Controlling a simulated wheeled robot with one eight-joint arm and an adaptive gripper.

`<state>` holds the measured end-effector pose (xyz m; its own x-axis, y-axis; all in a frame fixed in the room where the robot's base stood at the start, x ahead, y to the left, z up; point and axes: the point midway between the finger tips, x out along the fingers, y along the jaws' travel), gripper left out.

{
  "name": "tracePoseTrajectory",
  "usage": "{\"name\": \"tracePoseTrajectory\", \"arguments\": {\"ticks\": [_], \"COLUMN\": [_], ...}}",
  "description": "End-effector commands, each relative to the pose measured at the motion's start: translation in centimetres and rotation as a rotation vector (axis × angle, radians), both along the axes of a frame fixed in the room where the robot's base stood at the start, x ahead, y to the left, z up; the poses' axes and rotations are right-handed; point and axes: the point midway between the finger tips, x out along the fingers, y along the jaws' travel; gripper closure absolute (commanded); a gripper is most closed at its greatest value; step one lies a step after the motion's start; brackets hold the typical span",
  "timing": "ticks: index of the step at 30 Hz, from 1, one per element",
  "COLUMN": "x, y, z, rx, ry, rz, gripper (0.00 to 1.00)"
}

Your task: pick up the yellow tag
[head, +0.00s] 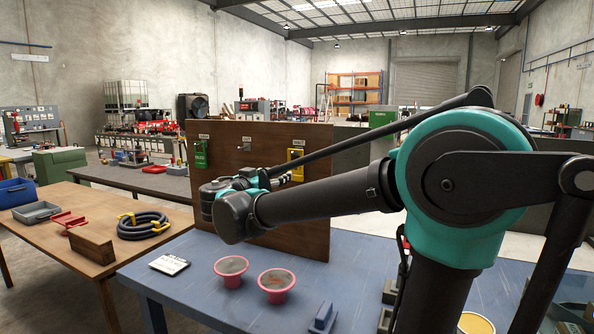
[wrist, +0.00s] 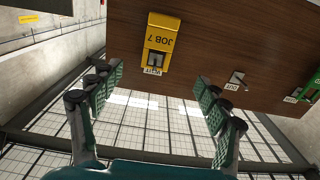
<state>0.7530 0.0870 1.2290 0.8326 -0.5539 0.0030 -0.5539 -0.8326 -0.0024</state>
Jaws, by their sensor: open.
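The yellow tag (head: 296,157) hangs at the right side of an upright brown board, partly hidden in the head view by my arm. In the wrist view the tag (wrist: 161,42) appears upside down, with "JOB 7" on it and a dark slot near a small white label. My gripper (wrist: 158,98) is open and empty, its green-padded fingers spread to the left and right of the tag's line. The tag lies beyond the fingertips, and no finger visibly touches it. In the head view my gripper (head: 282,179) is small and partly hidden behind my arm.
The brown board (head: 255,215) stands on a blue table (head: 210,255). A green tag (head: 201,154) hangs at its left; an empty hook (head: 245,146) sits between. Two pink pots (head: 231,271) (head: 276,285) and a white card (head: 169,264) are in front.

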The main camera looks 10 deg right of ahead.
Motion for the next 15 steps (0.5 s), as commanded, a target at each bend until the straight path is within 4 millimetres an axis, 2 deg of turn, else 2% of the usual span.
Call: {"name": "tracePoseTrajectory", "arguments": {"ticks": [9,15], "x": [5.3,7.9], "y": [-3.8,-5.5], "z": [-0.1,-0.1], "rx": [-0.001,0.0], "ry": [0.003,0.004], "rz": [-0.006,-0.005], "gripper": [0.24,0.24]}}
